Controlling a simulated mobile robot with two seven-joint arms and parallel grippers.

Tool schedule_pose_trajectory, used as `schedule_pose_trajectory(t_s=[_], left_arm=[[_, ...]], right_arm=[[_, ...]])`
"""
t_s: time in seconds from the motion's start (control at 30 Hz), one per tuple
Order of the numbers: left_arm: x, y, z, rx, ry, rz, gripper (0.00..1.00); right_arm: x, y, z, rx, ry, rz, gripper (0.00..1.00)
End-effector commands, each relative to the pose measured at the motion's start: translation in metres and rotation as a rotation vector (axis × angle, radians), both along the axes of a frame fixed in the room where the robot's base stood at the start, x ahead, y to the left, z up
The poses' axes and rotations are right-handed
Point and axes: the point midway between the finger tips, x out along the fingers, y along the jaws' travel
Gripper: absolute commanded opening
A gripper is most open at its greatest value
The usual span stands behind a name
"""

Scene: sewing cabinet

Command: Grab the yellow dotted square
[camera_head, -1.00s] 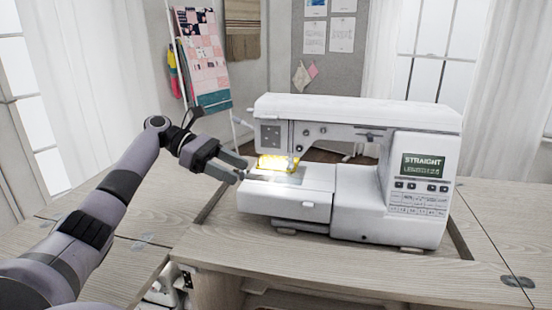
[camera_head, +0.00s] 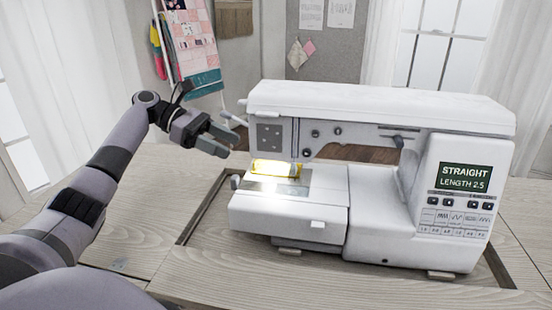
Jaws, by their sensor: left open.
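The yellow square (camera_head: 275,168) lies on the sewing machine's bed under the needle area, lit brightly by the machine's lamp. Its dots are too small to make out. The white sewing machine (camera_head: 400,110) stands on the wooden table. My left gripper (camera_head: 231,144) is open and empty, above and to the left of the yellow square, apart from it. My right gripper is not in view.
The machine sits in a recess of the wooden table (camera_head: 150,200), whose edge shows around it. The tabletop left of the machine is clear. A quilt on a rack (camera_head: 190,40) hangs behind, near my left arm.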

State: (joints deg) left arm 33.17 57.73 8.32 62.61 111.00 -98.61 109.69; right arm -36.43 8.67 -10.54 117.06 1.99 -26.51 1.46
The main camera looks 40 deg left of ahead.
Motion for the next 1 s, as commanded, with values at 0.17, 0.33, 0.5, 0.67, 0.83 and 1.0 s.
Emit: schedule_pose_trajectory(t_s=[0.17,0.33,0.5,0.67,0.83,1.0], left_arm=[[0.007,-0.016,-0.010,-0.001,0.001,-0.004,0.62],[0.015,-0.036,-0.021,0.000,0.002,-0.005,0.62],[0.025,-0.054,-0.028,-0.002,0.001,-0.001,0.62],[0.027,-0.058,-0.029,0.000,0.001,-0.002,0.62],[0.027,-0.058,-0.028,-0.001,0.001,-0.001,0.55],[0.027,-0.058,-0.028,-0.001,0.001,-0.001,0.02]], right_arm=[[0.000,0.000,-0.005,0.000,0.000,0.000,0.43],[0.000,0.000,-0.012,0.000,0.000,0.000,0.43],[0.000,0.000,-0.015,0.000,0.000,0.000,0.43],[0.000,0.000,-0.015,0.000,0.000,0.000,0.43],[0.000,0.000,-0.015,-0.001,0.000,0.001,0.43],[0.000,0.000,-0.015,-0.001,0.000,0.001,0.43]])
